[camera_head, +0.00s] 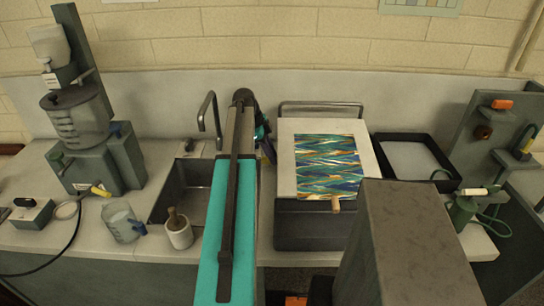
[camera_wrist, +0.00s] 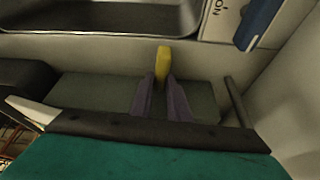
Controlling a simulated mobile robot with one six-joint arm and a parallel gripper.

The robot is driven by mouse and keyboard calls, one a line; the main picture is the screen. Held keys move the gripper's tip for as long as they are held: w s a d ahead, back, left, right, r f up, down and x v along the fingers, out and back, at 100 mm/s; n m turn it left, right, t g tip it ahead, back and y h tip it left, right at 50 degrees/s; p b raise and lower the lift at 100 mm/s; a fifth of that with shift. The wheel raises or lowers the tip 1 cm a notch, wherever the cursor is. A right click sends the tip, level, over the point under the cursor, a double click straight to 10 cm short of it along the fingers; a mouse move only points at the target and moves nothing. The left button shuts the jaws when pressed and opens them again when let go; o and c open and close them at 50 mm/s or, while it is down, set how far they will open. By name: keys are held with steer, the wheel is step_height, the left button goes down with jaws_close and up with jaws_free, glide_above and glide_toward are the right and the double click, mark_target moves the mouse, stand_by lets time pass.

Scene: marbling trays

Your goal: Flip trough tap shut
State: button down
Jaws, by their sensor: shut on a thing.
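In the wrist view, the two purple-grey fingers of my gripper (camera_wrist: 162,82) are close together. They are shut on a yellow lever-like piece (camera_wrist: 162,62), which stands up between their tips. I cannot tell for sure that this piece is the trough tap's handle. A blue lever (camera_wrist: 262,22) is at the upper right, apart from the fingers, beside a pale plate (camera_wrist: 219,20) lettered "ON". In the head view, my teal arm hides most of the gripper and the area around it. The grey trough (camera_head: 312,232) stands right of the arm, under a pale board with marbled paper.
A grey sink (camera_head: 166,207) with a bent spout is left of my arm, and a mortar (camera_head: 180,236) with a pestle stands in front of it. A black tray (camera_head: 436,160) lies right of the marbled paper (camera_head: 327,160). A jug (camera_head: 122,222) stands at the left.

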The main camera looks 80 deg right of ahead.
steer(key=shift+n, duration=0.6)
steer(key=c, duration=1.7)
jaws_free()
steer(key=shift+r, duration=0.1)
steer(key=shift+b+v, duration=1.6)
steer(key=shift+v, duration=5.25)
steer(key=shift+a, duration=0.2)
